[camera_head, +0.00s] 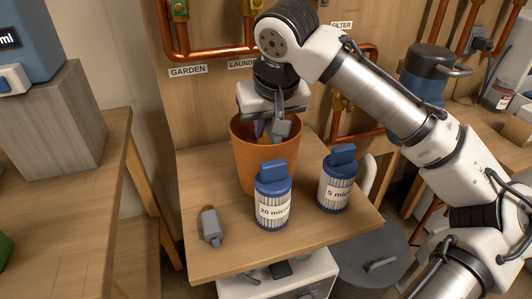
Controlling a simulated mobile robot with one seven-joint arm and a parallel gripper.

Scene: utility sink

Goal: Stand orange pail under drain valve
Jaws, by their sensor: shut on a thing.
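The orange pail (252,166) stands upright on a small wooden table. My gripper (272,132) points down into the pail's mouth from above. Its fingers are shut on the pail, but the exact point of contact is hard to make out. Copper pipes with brass valves run along the wooden wall behind: one valve (179,9) is above the GARDEN label (188,70), and another (340,103) is to the right of the pail. No label reading "drain" is visible. My arm hides part of the pipes and the LAUNDRY label.
Two blue-capped cartridges, one marked 20 micron (272,208) and one marked 5 micron (336,192), stand close in front of the pail. A small grey fitting (211,226) lies at the table's left. A blue canister (424,75) is at right. The table's (205,168) left side is mostly free.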

